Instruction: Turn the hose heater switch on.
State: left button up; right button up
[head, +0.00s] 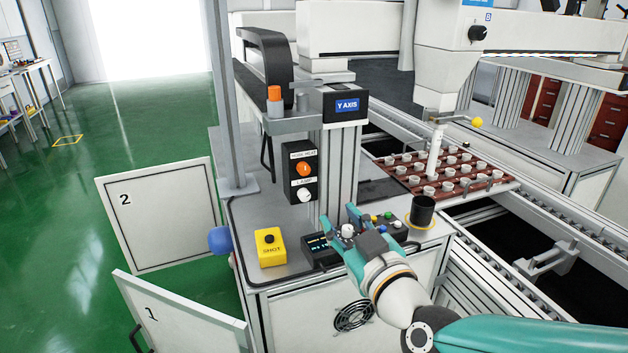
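The hose heater switch (305,169) is a round orange knob on a dark upright switch box, under a white label that seems to read "HOSE HEAT". A small light mark shows on the knob; I cannot tell its setting for sure. A white knob (305,195) labelled "LAMP" sits just below it. My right gripper (338,214) comes in from the lower right, with its teal fingers apart and nothing visibly held. It is below and right of the switch in the picture, in front of the control box, and appears apart from the switch. My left gripper is out of view.
A yellow "SHOT" button box (270,248) stands left of the gripper. A control box with a display (319,250) and coloured buttons lies beside and partly behind the fingers. A black cup (422,212) stands right. A red-brown tray (400,178) holds several small white cups.

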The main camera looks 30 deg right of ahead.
jog(key=p, duration=0.4)
send_near(306, 172)
jog(key=x, duration=0.8)
jog(key=shift+w, duration=0.25)
